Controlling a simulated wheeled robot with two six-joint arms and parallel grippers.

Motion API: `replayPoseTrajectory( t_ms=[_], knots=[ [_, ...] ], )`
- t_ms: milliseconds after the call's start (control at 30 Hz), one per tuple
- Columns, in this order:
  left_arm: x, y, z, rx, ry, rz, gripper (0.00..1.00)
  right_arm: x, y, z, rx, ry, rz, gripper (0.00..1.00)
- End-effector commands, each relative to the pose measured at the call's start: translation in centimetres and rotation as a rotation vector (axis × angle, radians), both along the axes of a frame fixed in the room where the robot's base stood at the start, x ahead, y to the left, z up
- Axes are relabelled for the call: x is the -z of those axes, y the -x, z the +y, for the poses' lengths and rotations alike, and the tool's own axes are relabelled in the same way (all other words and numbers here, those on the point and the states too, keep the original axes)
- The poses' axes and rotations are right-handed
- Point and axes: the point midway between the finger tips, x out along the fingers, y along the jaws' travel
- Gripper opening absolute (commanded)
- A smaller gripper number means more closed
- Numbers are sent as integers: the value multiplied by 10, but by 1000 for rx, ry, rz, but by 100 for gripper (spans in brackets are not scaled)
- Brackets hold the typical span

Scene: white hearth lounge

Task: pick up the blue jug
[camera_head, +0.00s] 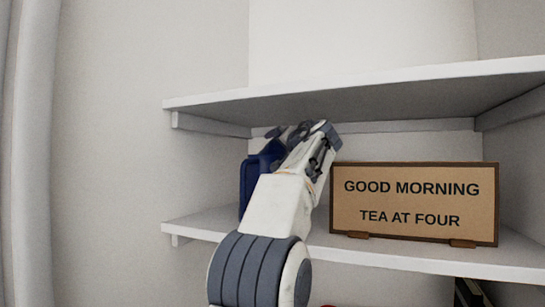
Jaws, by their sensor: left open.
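The blue jug (250,183) stands on the lower shelf, near its left end. Its dark blue handle side shows to the left of my arm. My left gripper (302,131) is open and reaches in at the jug, in front of it and near its top. My arm and gripper hide most of the jug, so I cannot tell whether the fingers touch it. My right gripper is not in view.
A framed sign (412,203) reading "GOOD MORNING TEA AT FOUR" stands on the lower shelf (375,257), close to the right of my gripper. The upper shelf (370,82) is just above the gripper. Dark items show below at bottom right.

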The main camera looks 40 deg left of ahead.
Motion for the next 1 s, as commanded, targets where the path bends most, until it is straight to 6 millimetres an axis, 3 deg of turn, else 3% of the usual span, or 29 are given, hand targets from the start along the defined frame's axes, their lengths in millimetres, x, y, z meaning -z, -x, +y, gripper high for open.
replayPoseTrajectory(
  t_ms=[267, 500, 533, 1000],
  knots=[
    [1, -2, 2, 1, 0, 0, 100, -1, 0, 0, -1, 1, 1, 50],
    [1, -2, 2, 1, 0, 0, 8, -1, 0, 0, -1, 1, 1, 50],
    [1, -2, 2, 1, 0, 0, 0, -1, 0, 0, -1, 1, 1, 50],
    [-5, 1, 6, -4, -3, -4, 0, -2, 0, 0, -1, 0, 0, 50]
  ],
)
